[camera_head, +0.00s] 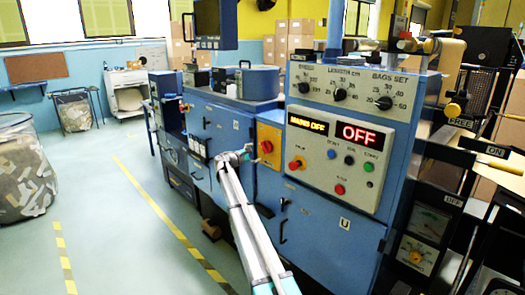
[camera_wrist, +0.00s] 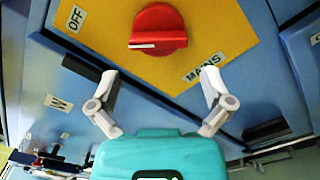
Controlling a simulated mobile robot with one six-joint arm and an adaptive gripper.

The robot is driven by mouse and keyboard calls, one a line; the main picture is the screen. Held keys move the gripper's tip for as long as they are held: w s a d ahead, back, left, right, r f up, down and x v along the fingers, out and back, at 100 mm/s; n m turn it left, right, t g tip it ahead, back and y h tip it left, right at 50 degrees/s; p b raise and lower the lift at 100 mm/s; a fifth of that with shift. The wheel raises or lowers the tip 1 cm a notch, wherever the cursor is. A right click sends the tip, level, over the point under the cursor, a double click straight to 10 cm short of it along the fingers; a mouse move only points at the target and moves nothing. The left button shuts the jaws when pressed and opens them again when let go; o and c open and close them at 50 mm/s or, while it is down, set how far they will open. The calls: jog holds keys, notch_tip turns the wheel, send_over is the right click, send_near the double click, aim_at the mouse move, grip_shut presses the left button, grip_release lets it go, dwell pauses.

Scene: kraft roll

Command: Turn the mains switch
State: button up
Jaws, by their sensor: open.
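The mains switch (camera_wrist: 158,28) is a red rotary knob on a yellow plate, close up in the wrist view. Its white mark points left in that view, and labels OFF and MAINS are on the plate. In the head view the red knob (camera_head: 266,147) sits on the yellow plate (camera_head: 270,133) on the blue machine's front. My gripper (camera_wrist: 160,82) is open and empty, its two fingers apart just short of the knob. In the head view my gripper (camera_head: 243,154) is just left of the plate, seemingly not touching the knob.
Right of the plate, a grey panel (camera_head: 335,159) has a red button, smaller buttons and displays reading MAINS OFF and OFF. Dark handles stick out below the plate. A bin (camera_head: 20,170) stands at the far left. The floor (camera_head: 120,230) left of the machine is clear.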

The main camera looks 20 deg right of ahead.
aim_at(264, 149)
jog(key=shift+x, duration=2.95)
